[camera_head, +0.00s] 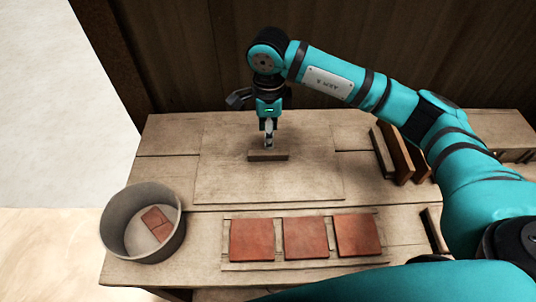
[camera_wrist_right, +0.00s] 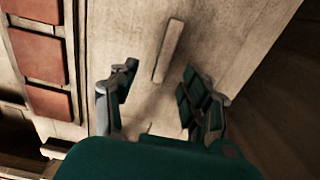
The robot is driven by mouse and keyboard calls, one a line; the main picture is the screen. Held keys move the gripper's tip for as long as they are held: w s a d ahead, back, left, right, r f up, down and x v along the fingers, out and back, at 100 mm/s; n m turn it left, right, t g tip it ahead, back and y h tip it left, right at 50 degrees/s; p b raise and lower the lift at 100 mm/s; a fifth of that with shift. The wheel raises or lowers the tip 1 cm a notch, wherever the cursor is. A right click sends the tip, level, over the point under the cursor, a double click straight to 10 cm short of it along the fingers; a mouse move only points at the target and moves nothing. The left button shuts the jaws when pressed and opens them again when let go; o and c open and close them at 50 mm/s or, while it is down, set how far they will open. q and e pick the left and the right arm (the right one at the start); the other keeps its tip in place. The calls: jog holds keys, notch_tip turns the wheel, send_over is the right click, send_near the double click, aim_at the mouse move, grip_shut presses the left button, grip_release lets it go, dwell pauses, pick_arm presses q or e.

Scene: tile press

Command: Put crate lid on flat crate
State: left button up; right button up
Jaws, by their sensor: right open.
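The crate lid (camera_head: 225,175) is a wide, flat wooden board lying on the table. A short wooden bar (camera_head: 268,155) on top of it looks like its handle; the bar also shows in the right wrist view (camera_wrist_right: 168,50). The flat crate (camera_head: 277,267) is a low wooden tray in front of the lid. It holds three red-brown tiles (camera_head: 305,237) in a row. My right gripper (camera_head: 268,143) points down just above the bar. In the wrist view its fingers (camera_wrist_right: 160,72) are apart and empty, with the bar between and beyond them. My left gripper is out of view.
A round grey bowl (camera_head: 115,215) with red-brown tile pieces stands at the table's left front. Upright wooden boards (camera_head: 395,155) stand at the right, near my right arm. A dark wooden wall (camera_head: 190,50) rises behind the table.

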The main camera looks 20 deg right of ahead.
aim_at(268, 152)
notch_tip(268, 152, down, 4)
jog(key=shift+w+r+p, duration=0.1)
jog(key=shift+r+p, duration=0.05)
jog(key=shift+p, duration=0.15)
jog(key=shift+f, duration=0.45)
jog(key=f+p, duration=0.1)
jog(key=f, duration=0.1)
jog(key=f+p, duration=0.1)
jog(key=shift+w+d+f, duration=0.1)
jog(key=shift+w+f, duration=0.25)
jog(key=shift+f, duration=0.4)
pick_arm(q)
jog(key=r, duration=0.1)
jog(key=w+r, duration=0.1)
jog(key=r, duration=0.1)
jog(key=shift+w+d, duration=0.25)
pick_arm(e)
grip_shut()
jog(key=shift+w+r, duration=0.1)
